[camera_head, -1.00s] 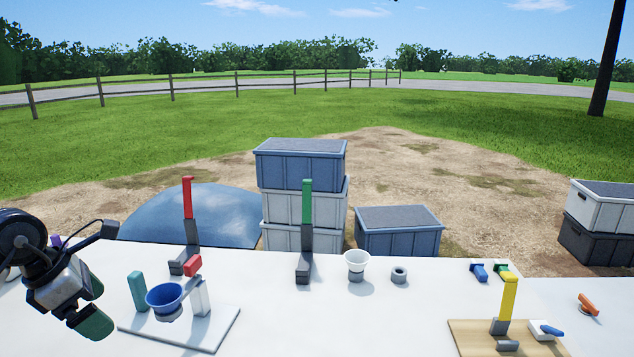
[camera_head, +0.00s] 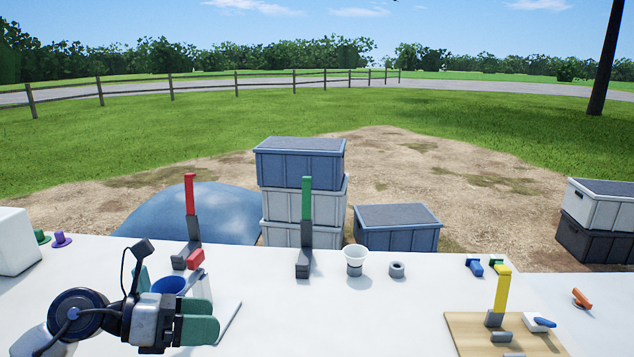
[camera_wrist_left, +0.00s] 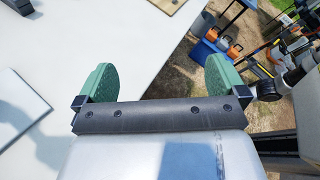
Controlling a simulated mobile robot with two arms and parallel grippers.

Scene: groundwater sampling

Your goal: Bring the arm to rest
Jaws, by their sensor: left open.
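My left gripper (camera_head: 197,322) is over the left part of the white table (camera_head: 330,325), its green fingers pointing right. In the left wrist view the two green fingers (camera_wrist_left: 160,85) stand wide apart with nothing between them. The gripper and wrist partly hide a blue cup (camera_head: 170,285) and the white board (camera_head: 229,318) under it. My right gripper is in no view.
A red-handled stand (camera_head: 190,205) and a green-handled stand (camera_head: 306,215) rise at the table's far edge. A white cup (camera_head: 355,261) and grey ring (camera_head: 397,269) stand right of them. A wooden board (camera_head: 470,328) carries a yellow-handled stand (camera_head: 502,290). A white box (camera_head: 14,243) is at far left.

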